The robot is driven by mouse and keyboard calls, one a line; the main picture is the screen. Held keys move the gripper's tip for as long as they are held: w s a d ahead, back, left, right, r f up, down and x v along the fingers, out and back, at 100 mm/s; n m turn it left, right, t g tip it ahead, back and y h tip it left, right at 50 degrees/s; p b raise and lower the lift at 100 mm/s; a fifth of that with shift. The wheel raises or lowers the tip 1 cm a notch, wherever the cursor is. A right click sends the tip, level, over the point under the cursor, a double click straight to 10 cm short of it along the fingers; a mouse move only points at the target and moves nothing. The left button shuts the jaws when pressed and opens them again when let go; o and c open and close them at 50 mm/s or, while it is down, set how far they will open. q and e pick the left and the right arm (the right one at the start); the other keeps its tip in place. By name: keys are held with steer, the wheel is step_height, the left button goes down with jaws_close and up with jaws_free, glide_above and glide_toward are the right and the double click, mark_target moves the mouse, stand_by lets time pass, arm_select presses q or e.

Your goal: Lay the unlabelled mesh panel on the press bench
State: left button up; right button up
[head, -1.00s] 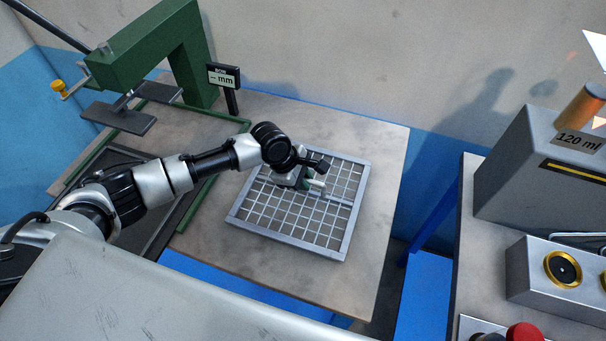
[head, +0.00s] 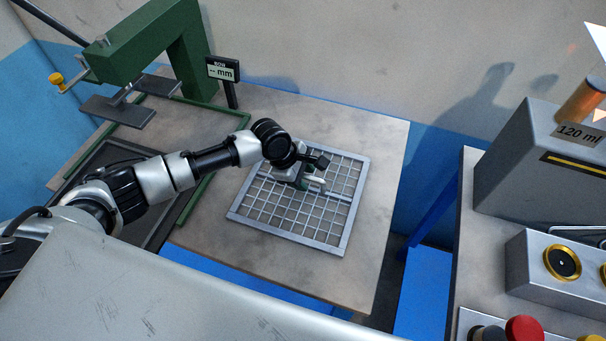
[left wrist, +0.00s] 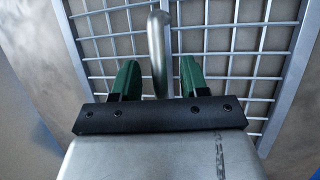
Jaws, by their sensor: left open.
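The mesh panel (head: 343,220), a square grey metal frame with a wire grid, lies flat on the bench (head: 262,272) to the right of the press. I see no label on its visible parts. My left gripper (head: 312,185) is over the middle of the panel. In the left wrist view, its green fingers (left wrist: 158,75) are apart, with a grey metal bar handle (left wrist: 158,40) between them. The arm hides part of the panel. My right gripper is not in view.
The green press (head: 150,40) stands at the back left with a green-edged frame (head: 190,212) beneath it. A small mm display (head: 223,70) stands behind the panel. A second bench at right carries a grey machine (head: 535,165) and a control box (head: 550,265). A gap separates the benches.

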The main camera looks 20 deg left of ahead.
arm_select(q)
steer(key=b+v, duration=0.1)
steer(key=v, duration=0.9)
steer(key=shift+a+r, duration=0.15)
steer(key=shift+r, duration=0.2)
steer(key=shift+a, duration=0.1)
